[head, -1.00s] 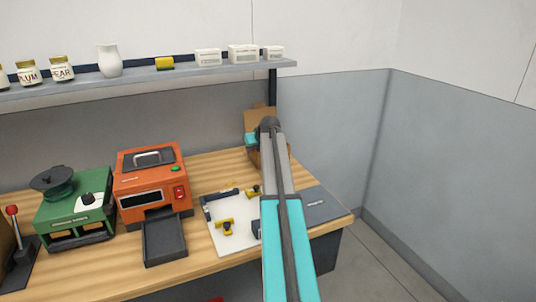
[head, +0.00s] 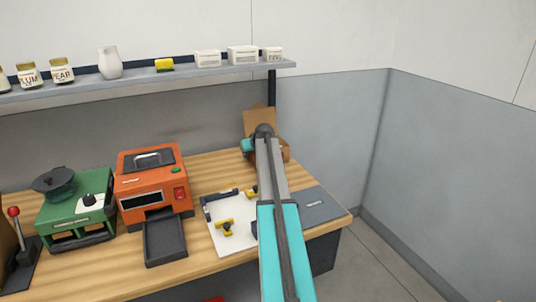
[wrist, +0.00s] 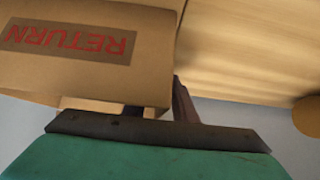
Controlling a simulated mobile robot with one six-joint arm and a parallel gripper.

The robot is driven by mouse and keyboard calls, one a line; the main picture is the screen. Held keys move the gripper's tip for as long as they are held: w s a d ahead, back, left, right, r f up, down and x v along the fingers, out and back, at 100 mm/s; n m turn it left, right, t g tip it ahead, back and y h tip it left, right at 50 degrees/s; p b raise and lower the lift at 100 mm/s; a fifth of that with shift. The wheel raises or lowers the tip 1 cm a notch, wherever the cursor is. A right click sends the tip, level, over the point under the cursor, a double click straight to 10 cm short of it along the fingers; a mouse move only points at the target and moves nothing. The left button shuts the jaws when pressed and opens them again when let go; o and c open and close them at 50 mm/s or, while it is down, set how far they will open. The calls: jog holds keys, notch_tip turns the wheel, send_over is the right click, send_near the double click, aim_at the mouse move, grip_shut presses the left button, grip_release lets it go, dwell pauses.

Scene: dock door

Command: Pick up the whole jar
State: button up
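Glass jars labelled PLUM (head: 28,75) and PEAR (head: 62,71) stand upright on the wall shelf at the upper left in the head view. Another jar (head: 3,79) is cut off at the left edge. Which jar is the whole one I cannot tell. My gripper (wrist: 160,112) is at a cardboard box (head: 260,121) at the bench's back right, far from these jars. In the wrist view the box (wrist: 75,82) reads RETURN and fills the upper left. No jar shows there. The fingers are mostly hidden, so their opening cannot be told.
The bench (head: 215,168) holds a green machine (head: 75,212), an orange machine (head: 152,185) with a dark tray, a white fixture board (head: 230,230) and a dark grey plate (head: 320,207). A white vase (head: 109,62) and white boxes (head: 242,55) share the shelf (head: 150,77).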

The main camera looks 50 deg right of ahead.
dwell(0.3)
grip_shut()
jog(key=shift+r, duration=0.2)
jog(key=shift+r+b, duration=0.5)
jog(key=shift+r, duration=1.05)
jog(key=s+a, duration=0.3)
jog(key=s, duration=0.1)
jog(key=s+a+r+b, duration=0.1)
jog(key=s+a, duration=0.2)
jog(key=s, duration=0.1)
jog(key=s+a+b, duration=0.1)
jog(key=s+a, duration=0.2)
jog(key=s, duration=0.2)
jog(key=shift+s+r, duration=0.1)
jog(key=shift+r, duration=0.2)
